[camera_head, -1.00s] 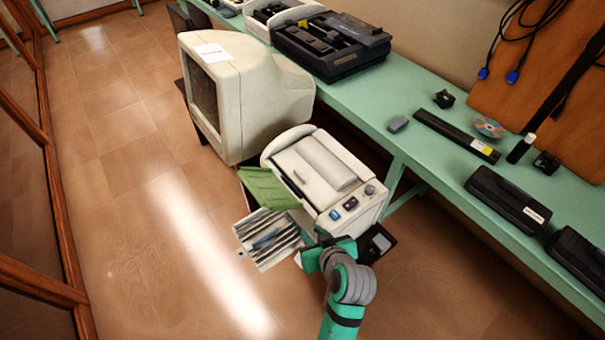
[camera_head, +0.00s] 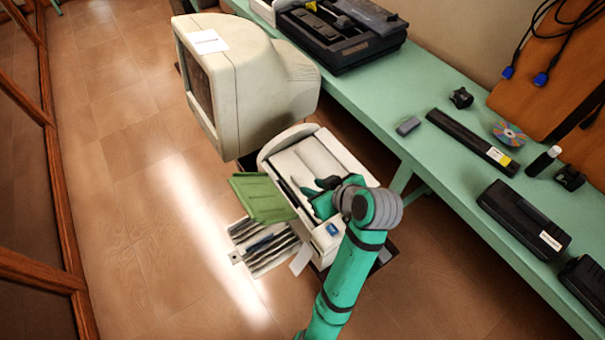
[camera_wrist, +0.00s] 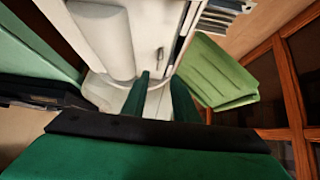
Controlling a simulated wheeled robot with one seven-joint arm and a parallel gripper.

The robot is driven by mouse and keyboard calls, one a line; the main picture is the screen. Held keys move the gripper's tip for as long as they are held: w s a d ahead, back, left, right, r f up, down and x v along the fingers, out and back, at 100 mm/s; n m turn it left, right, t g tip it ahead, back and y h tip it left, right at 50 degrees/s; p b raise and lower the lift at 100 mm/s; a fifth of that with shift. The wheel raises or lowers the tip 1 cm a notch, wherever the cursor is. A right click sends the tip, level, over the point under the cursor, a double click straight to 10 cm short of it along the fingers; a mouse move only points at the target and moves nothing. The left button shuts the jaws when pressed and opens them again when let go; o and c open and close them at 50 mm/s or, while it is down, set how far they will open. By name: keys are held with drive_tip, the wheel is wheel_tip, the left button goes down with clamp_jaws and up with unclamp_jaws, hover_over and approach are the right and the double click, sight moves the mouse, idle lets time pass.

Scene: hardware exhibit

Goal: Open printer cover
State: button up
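The cream printer (camera_head: 353,176) stands low beside the green bench, with its pale cover (camera_head: 312,158) on top. The cover lies down over the body, with a dark line along its left edge; I cannot tell if it is slightly lifted. My gripper (camera_head: 315,190) is over the near left part of the printer top, fingers apart and nothing seen between them. In the wrist view the two green fingers (camera_wrist: 161,95) point at the white printer top (camera_wrist: 130,30). My wrist hides part of the printer's control panel; whether a finger touches the cover is unclear.
A green tray (camera_head: 262,198) sticks out left of the printer, above a rack of papers (camera_head: 262,246). A large monitor (camera_head: 245,80) stands behind it. The green bench (camera_head: 440,175) on the right carries several devices. Floor on the left is open.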

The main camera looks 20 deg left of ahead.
sight(298, 183)
drive_tip(key=x, duration=1)
drive_tip(key=shift+w+a+f, duration=0.1)
drive_tip(key=shift+a, duration=0.05)
drive_tip(key=shift+c, duration=0.7)
clamp_jaws()
idle(0.5)
